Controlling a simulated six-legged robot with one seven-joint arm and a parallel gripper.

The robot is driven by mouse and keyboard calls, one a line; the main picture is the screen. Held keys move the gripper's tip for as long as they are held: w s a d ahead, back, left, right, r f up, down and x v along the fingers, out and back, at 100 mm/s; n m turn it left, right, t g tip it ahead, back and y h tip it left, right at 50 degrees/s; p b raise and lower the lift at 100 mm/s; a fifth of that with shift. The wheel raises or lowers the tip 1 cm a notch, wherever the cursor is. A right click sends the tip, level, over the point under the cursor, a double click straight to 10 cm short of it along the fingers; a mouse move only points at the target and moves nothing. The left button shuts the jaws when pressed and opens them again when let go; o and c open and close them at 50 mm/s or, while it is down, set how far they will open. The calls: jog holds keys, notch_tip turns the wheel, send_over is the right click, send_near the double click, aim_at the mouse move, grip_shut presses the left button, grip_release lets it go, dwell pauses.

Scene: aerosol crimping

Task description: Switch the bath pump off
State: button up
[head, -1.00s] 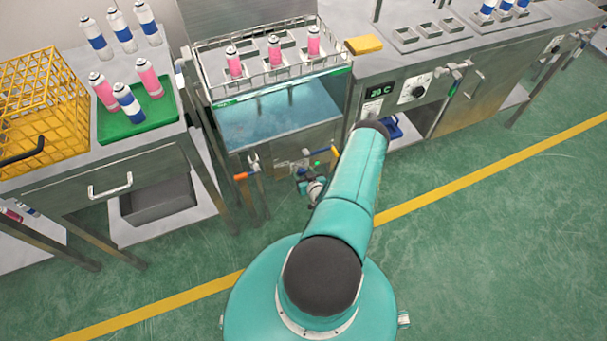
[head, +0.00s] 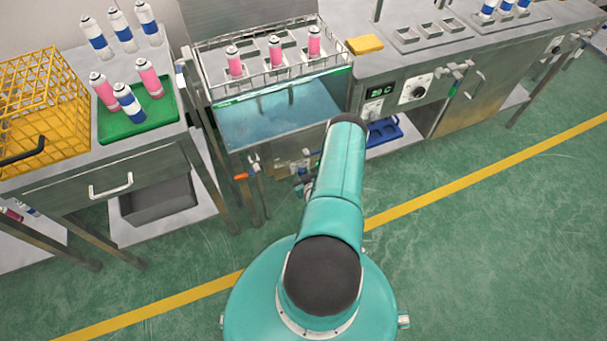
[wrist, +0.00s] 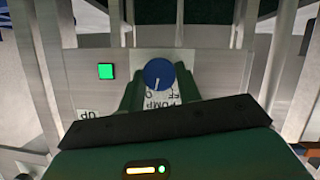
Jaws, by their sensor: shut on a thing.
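In the wrist view a round blue knob (wrist: 158,73) with a white pointer mark sits on a pale panel (wrist: 82,62). The mark points towards the bottom of the picture. An upside-down label (wrist: 160,97) beside the knob reads PUMP and OFF, partly covered by my gripper. My gripper (wrist: 159,82) has its green fingers on both sides of the knob and is shut on it. A square green lamp (wrist: 106,71) left of the knob is lit. In the head view my arm hides most of my gripper, below the water bath (head: 275,115).
Table legs and pipes frame the panel in the wrist view. A wire basket (head: 215,75) with three pink cans hangs over the bath. A counter with a dial (head: 415,90) stands to the right, with a blue tray (head: 383,131) below. The green floor is clear.

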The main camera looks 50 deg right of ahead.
jog(key=n, duration=0.1)
jog(key=n+h, duration=0.2)
jog(key=shift+w+a+f+g, duration=0.1)
jog(key=shift+w+a+g, duration=0.05)
jog(key=shift+a+g, duration=0.15)
jog(key=shift+d+n+h, duration=0.1)
jog(key=shift+n+h, duration=0.7)
jog(key=shift+n, duration=0.7)
jog(key=o, duration=1)
jog(key=shift+c, duration=0.2)
jog(key=v, duration=1.3)
jog(key=shift+a, duration=0.4)
jog(key=shift+s+a, duration=0.1)
jog(key=shift+s, duration=0.1)
